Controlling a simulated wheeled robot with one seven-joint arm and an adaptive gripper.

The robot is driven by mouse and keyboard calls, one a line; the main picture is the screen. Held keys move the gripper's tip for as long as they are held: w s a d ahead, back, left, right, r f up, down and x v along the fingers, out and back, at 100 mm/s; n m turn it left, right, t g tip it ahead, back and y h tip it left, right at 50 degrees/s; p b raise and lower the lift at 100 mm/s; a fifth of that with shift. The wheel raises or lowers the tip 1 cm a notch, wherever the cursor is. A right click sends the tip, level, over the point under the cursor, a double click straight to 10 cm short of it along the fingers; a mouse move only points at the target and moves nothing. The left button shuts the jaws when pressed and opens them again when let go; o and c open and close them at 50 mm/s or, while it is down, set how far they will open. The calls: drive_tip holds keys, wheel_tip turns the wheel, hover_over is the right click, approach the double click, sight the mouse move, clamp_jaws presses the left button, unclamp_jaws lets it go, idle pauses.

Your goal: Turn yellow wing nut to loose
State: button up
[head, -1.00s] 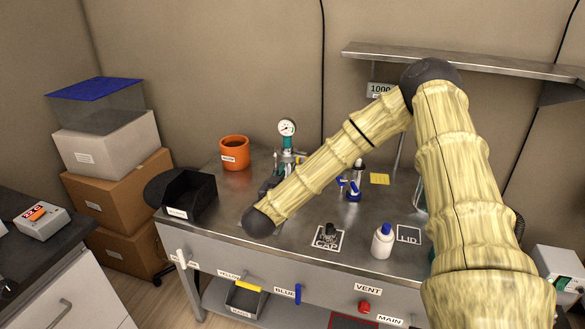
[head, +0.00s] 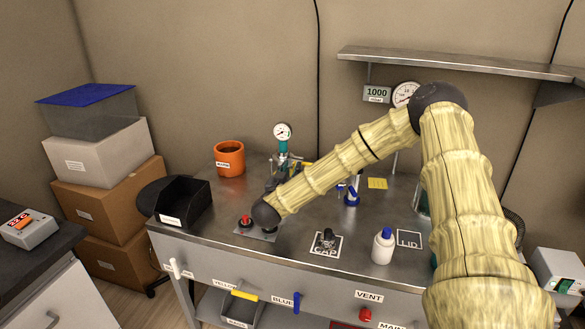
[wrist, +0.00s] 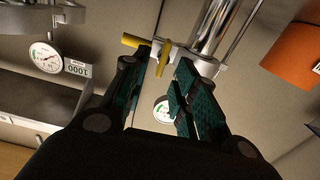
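The yellow wing nut (wrist: 164,60) shows in the wrist view with its wings beside a silver metal fitting, just ahead of my fingertips. In the head view a small yellow part (head: 307,165) shows beside the teal gauge stand (head: 283,148), partly behind my arm. My gripper (wrist: 166,66) has teal ribbed pads, one finger on each side of the wing nut in the picture, with a clear gap between them. I cannot tell how deep the nut sits between the pads, and no contact is evident. My gripper is hidden behind my arm in the head view.
An orange pot (head: 229,160) and a black bin (head: 183,203) stand left of the gauge stand. A red knob (head: 246,221) is near my arm's dark joint. A blue-handled fitting (head: 351,197) and a white bottle (head: 383,247) stand to the right. A shelf (head: 455,62) runs along the wall.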

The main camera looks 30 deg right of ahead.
drive_tip(key=shift+x, duration=1.15)
clamp_jaws()
drive_tip(key=shift+a+r+n+p, duration=0.15)
drive_tip(key=shift+n+p, duration=0.15)
drive_tip(key=shift+p, duration=0.25)
drive_tip(key=shift+w+a+f+n+p, duration=0.1)
drive_tip(key=shift+w+n+p, duration=0.05)
drive_tip(key=shift+n+p, duration=1.6)
drive_tip(key=shift+w+f+n+p, duration=0.1)
drive_tip(key=shift+w+n+p, duration=0.05)
drive_tip(key=shift+n+p, duration=1.6)
